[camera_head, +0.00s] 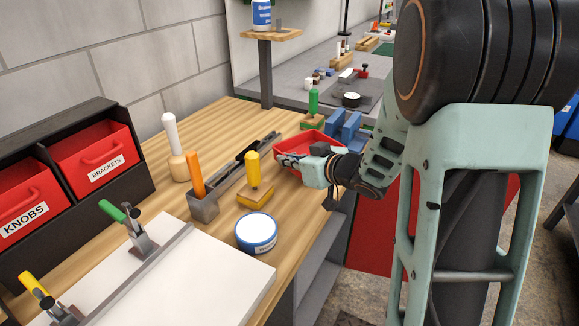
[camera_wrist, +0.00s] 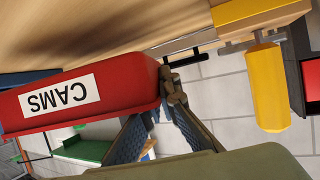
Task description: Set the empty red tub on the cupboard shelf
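The red tub (camera_head: 312,138) is at the far right edge of the wooden bench, partly hidden by my gripper. In the wrist view the tub (camera_wrist: 110,85) shows a white label reading CAMS, upside down; its inside is mostly out of sight there. My gripper (camera_head: 290,160) is at the tub's near side. In the wrist view its two fingers (camera_wrist: 160,105) converge on the tub's end wall and appear to pinch it. Whether the tub touches the bench is unclear. A grey shelf (camera_head: 318,262) shows below the bench, beside a red panel (camera_head: 372,235).
On the bench stand a yellow-handled block (camera_head: 254,190), a blue-and-white tin (camera_head: 257,233), a grey rail holder (camera_head: 203,207) and a white-handled tool (camera_head: 173,140). A white board (camera_head: 185,280) with clamps lies in front. Blue blocks (camera_head: 347,130) stand just beyond the tub.

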